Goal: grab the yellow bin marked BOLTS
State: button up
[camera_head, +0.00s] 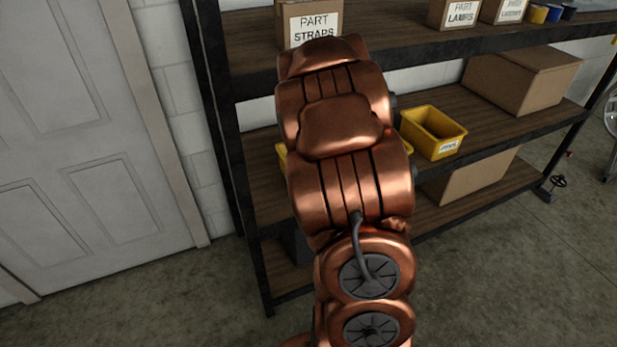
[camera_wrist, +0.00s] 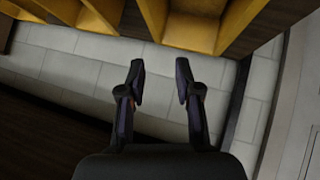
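A yellow bin (camera_head: 433,132) with a white label too small to read sits on the middle shelf, just right of my arm in the head view. A sliver of yellow (camera_head: 282,156) shows at the left edge of my arm, mostly hidden behind it. In the wrist view, one yellow bin (camera_wrist: 100,14) is at the top left and another yellow bin (camera_wrist: 205,30) at the top centre; no labels show there. My gripper (camera_wrist: 160,74) is open and empty, its fingertips apart from the bins. The head view hides it behind my arm. I cannot tell which bin is marked BOLTS.
The dark metal shelf rack (camera_head: 222,115) has wooden boards. A PART STRAPS box (camera_head: 310,22) and smaller boxes stand on the upper shelf. A cardboard box (camera_head: 522,80) stands right on the middle shelf. A pale door (camera_head: 85,130) is at left.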

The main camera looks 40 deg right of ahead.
jog(key=d+f+t, duration=0.2)
jog(key=f, duration=0.1)
jog(key=d+f+t+y, duration=0.1)
jog(key=d+f, duration=0.2)
jog(key=d+f+t+b, duration=0.1)
jog(key=d+f+t, duration=0.1)
jog(key=f, duration=0.1)
jog(key=shift+w+d+f+t+y, duration=0.15)
jog(key=shift+w+f+t+y, duration=0.05)
jog(key=shift+f+t+y, duration=0.15)
jog(key=shift+p+x, duration=0.35)
jog(key=shift+x, duration=1)
jog(key=shift+w+d+p, duration=0.25)
jog(key=shift+w+p, duration=0.1)
jog(key=shift+w, duration=0.5)
jog(key=shift+p+x, duration=0.45)
jog(key=shift+x, duration=1.3)
grip_shut()
